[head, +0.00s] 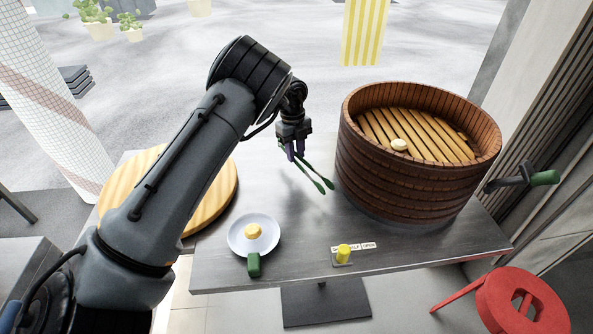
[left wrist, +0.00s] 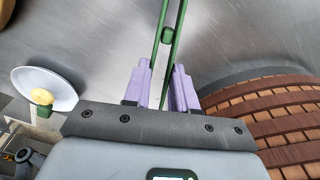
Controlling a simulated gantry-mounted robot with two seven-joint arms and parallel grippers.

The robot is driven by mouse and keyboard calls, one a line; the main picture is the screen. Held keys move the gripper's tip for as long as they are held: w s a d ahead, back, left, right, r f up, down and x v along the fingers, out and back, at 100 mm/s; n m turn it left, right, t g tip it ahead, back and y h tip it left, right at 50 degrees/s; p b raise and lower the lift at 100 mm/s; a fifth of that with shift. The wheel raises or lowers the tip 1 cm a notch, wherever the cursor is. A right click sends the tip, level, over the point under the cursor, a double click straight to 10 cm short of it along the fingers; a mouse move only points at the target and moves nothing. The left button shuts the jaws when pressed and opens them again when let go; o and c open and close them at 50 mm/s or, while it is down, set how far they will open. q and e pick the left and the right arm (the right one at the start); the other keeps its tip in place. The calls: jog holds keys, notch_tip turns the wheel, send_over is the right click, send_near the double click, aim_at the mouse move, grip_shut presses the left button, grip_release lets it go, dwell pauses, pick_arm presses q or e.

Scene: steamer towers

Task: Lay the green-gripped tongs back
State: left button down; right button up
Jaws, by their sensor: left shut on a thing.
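My left gripper (head: 295,152) is shut on the green tongs (head: 318,180) above the steel table, left of the steamer. The tongs' two arms slant down to the right in the head view, their tips slightly apart and empty. In the left wrist view the purple fingers (left wrist: 161,80) stand either side of the tongs (left wrist: 177,25), which run out past the upper edge. Whether the tips touch the table is unclear. My right gripper is not in view.
A large round wooden steamer (head: 395,190) holds a pale bun (head: 398,145) on its slats. A yellow knob (head: 343,252) stands at the front. A round wooden board (head: 222,195) lies left.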

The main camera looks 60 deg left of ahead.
aim_at(296, 175)
pick_arm(q)
notch_tip(296, 175, down, 6)
jog(key=shift+r+b, duration=0.15)
jog(key=shift+b, duration=0.85)
jog(key=c, duration=0.9)
grip_release()
jog(key=shift+r, duration=0.3)
notch_tip(296, 175, up, 12)
jog(key=a+p, duration=0.1)
jog(key=p, duration=0.4)
jog(key=shift+a+f, duration=0.15)
jog(key=shift+f, duration=0.1)
